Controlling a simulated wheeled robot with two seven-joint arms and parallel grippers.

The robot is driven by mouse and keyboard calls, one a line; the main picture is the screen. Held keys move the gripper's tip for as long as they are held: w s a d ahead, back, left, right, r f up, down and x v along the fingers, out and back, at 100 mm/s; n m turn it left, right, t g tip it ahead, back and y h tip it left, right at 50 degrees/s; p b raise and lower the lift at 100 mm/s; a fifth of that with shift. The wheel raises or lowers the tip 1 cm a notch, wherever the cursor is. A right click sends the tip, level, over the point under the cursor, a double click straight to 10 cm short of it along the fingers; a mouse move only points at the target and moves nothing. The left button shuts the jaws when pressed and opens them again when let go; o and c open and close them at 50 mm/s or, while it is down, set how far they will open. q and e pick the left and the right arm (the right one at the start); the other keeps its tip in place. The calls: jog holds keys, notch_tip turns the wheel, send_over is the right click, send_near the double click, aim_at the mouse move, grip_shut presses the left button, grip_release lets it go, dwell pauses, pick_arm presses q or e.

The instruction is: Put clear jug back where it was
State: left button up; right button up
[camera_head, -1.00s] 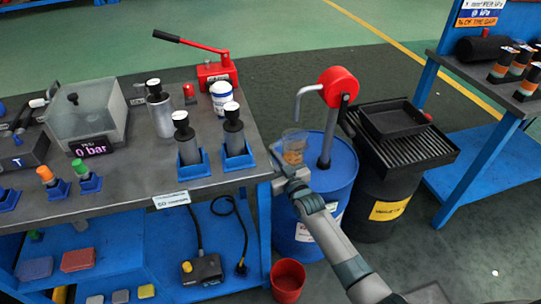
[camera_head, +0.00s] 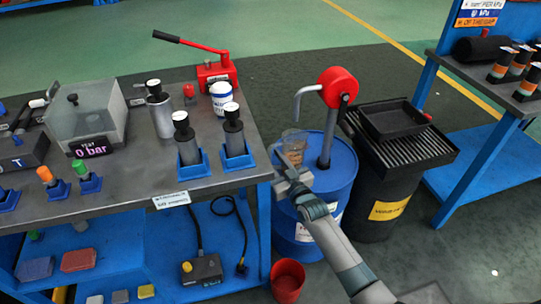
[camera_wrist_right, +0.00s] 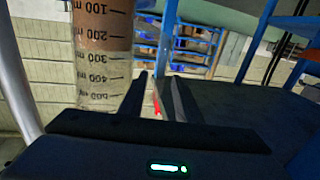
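The clear jug (camera_head: 294,143) is at the near edge of the blue drum (camera_head: 318,190), below the pump spout. It has tan content inside. In the right wrist view the jug (camera_wrist_right: 103,45) stands left of the fingers, with its volume marks upside down in the picture. My right gripper (camera_head: 284,168) is just below and beside the jug in the head view. In the right wrist view its two dark fingers (camera_wrist_right: 160,92) are apart, with a gap and no jug body between them. Whether they touch the jug cannot be told. My left gripper is out of view.
The red-topped pump (camera_head: 337,88) rises from the drum, with its spout (camera_head: 302,100) above the jug. The workbench (camera_head: 130,185) with gauges and blue holders is at left. A black bin with a tray (camera_head: 390,120) is at right. A red bucket (camera_head: 288,280) stands on the floor.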

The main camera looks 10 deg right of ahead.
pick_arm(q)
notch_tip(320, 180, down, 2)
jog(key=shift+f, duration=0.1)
pick_arm(e)
jog(key=v, duration=1)
jog(key=shift+s, duration=0.1)
jog(key=s+f+g+h, duration=0.1)
jog(key=s+f+g, duration=0.4)
jog(key=s+f, duration=0.55)
jog(key=s+f+g+h, duration=0.1)
jog(key=s+f+g, duration=0.55)
jog(key=s, duration=0.65)
jog(key=s+f+g+h, duration=0.1)
jog(key=s+f+g, duration=0.2)
jog(key=s, duration=1.1)
jog(key=shift+s+d+f+m+h, duration=0.3)
jog(key=shift+d+f+m, duration=0.1)
jog(key=shift+d+f, duration=0.15)
